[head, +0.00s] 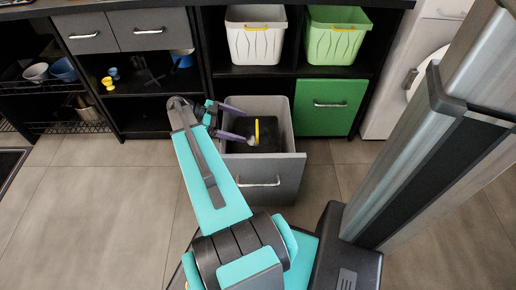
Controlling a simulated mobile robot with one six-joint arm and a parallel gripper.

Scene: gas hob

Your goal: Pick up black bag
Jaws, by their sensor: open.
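A dark, black thing (268,138), which looks like the black bag, lies inside the open grey drawer (262,170). A short yellow strip (257,131) stands out against it; I cannot tell if it is the bag's handle. My gripper (246,126) is open, with its two purple fingers pointing right over the drawer's left part. The fingertips are just left of the yellow strip. I see no grip on anything, and I cannot tell whether a finger touches the bag. The arm and the drawer's walls hide part of the drawer's left side.
A white bin (256,45) and a light green bin (332,46) stand on the shelf above. A closed green drawer (330,106) is right of the open one. Bowls (62,69) and small yellow and blue items (108,83) are on shelves at left. The tiled floor (90,220) at left is clear.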

